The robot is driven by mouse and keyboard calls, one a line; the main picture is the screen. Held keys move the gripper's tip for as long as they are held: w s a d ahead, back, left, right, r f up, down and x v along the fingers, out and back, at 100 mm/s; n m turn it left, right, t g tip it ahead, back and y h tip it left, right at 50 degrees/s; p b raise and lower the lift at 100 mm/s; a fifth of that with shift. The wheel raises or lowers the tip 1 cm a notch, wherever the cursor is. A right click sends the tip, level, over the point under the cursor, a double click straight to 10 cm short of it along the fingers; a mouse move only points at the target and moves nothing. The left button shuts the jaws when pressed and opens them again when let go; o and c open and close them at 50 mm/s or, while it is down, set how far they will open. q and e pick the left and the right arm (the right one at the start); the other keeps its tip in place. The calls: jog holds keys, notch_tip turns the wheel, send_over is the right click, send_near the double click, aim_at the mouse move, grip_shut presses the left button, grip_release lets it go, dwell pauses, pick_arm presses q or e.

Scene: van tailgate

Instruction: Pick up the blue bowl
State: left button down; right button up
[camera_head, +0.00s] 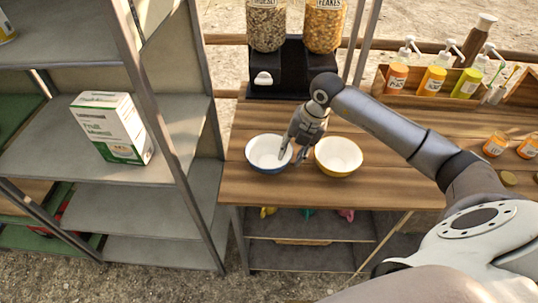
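The blue bowl (257,168), white inside and blue outside, stands upright on the wooden counter. My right gripper (292,155) points down at the bowl's right edge, between it and a yellow bowl (340,157). Its fingers are apart: one is over the blue bowl's right rim, the other just right of it. I cannot tell whether a finger touches the rim. Part of the rim is hidden behind the fingers. Both bowls look empty. My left gripper is not in view.
A cereal dispenser (290,72) stands behind the bowls. A grey shelf (160,190) with a white and green box (110,125) is on the left. Bottles stand in a wooden rack (400,100) at the back right. The counter's front strip is clear.

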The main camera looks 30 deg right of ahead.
jog(key=shift+x, duration=1.3)
grip_shut()
jog(key=shift+r, duration=0.15)
